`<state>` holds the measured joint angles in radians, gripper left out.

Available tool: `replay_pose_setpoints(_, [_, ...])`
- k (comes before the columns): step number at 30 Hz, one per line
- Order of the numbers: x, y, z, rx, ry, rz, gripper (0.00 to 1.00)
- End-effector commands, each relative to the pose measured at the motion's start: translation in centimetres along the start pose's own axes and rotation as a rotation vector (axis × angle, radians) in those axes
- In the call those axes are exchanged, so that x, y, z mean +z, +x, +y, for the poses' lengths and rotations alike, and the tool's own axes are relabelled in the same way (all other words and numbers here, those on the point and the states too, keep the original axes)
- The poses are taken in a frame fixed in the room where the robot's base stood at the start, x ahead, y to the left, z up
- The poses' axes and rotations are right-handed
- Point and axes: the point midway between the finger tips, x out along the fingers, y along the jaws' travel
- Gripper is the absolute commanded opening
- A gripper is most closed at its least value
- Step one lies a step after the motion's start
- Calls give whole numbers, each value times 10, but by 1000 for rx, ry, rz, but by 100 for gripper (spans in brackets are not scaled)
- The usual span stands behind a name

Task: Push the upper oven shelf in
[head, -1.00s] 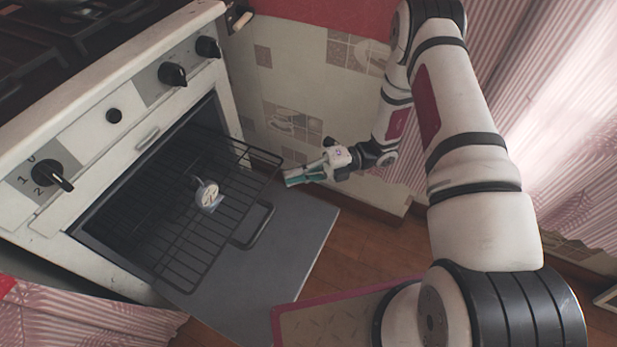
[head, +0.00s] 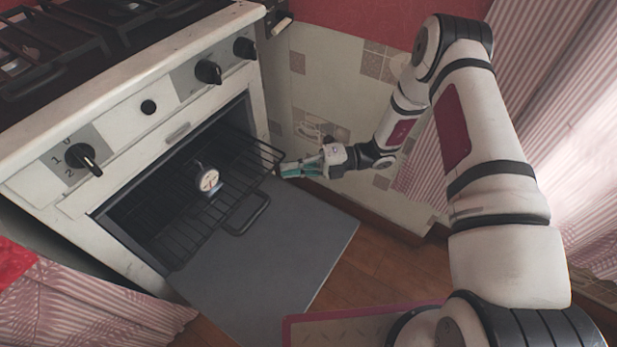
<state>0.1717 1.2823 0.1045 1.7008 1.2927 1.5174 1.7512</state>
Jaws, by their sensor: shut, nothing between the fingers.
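The upper oven shelf (head: 226,178) is a dark wire rack, partly slid out of the oven (head: 140,195) over the lowered door (head: 285,245). A round dial thermometer (head: 208,180) shows at the rack. My gripper (head: 284,170) is shut and empty, at the front right corner of the rack. Its fingertips are at or very near the rack's front edge; I cannot tell whether they touch. The back part of the rack is in the dark oven cavity.
Knobs (head: 208,72) line the stove front above the opening. A tiled wall (head: 330,100) stands behind my gripper, and pink curtains (head: 80,310) hang at the lower left and right.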

Motion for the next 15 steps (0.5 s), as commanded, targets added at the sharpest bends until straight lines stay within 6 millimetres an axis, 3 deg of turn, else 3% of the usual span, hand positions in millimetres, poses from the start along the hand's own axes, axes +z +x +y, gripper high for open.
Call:
replay_pose_setpoints(6, [42,42,-2,2,-5,1,0])
replay_pose_setpoints(15, [84,84,-2,1,-2,-1,0])
